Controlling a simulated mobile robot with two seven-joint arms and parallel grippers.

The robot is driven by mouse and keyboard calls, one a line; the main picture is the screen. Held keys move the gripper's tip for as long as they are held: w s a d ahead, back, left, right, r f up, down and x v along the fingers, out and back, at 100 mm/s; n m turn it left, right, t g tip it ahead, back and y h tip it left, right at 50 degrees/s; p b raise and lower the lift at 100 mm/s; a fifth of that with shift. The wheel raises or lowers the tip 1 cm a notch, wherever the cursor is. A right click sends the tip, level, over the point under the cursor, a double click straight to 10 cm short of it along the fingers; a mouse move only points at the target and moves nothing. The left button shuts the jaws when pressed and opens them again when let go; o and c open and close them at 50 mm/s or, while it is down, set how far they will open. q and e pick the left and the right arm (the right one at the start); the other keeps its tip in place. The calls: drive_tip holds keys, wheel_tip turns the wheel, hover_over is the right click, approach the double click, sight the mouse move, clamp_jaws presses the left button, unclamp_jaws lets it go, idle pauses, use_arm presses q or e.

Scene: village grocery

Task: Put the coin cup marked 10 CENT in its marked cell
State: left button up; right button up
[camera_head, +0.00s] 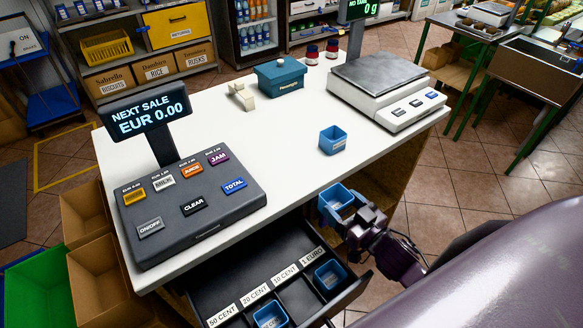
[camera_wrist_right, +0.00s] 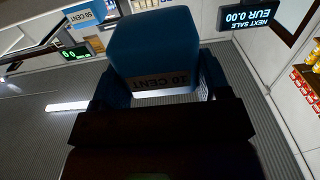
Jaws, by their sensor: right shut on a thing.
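A blue cup (camera_head: 337,203), marked 10 CENT in the right wrist view (camera_wrist_right: 150,55), is held between the jaws of my right gripper (camera_head: 352,216). It is in the air beside the counter's front edge, right of and above the open drawer. The black drawer (camera_head: 354,292) has cells behind labels for 50 CENT, 20 CENT, 10 CENT and 1 EURO. The cell by the 10 CENT label (camera_head: 285,274) looks empty. One blue cup (camera_head: 270,317) is in the 20 CENT cell and another (camera_head: 328,275) in the 1 EURO cell. My left gripper is not in view.
Another blue cup (camera_head: 333,140) stands on the white counter (camera_head: 270,132). A register keypad (camera_head: 190,210) with a price display (camera_head: 147,113) is at left above the drawer. A scale (camera_head: 384,90) and a teal box (camera_head: 280,78) are farther back. The counter's middle is clear.

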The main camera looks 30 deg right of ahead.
drive_tip(key=w, duration=0.5)
drive_tip(key=w+a, duration=0.1)
drive_tip(key=w, duration=0.5)
drive_tip(key=w+a, duration=0.1)
drive_tip(key=w, duration=0.5)
drive_tip(key=shift+a, duration=0.2)
drive_tip(key=shift+w+a+p, duration=0.1)
drive_tip(key=shift+w+p, duration=0.35)
drive_tip(key=shift+p, duration=0.2)
drive_tip(key=shift+f, duration=0.25)
drive_tip(key=o, duration=0.9)
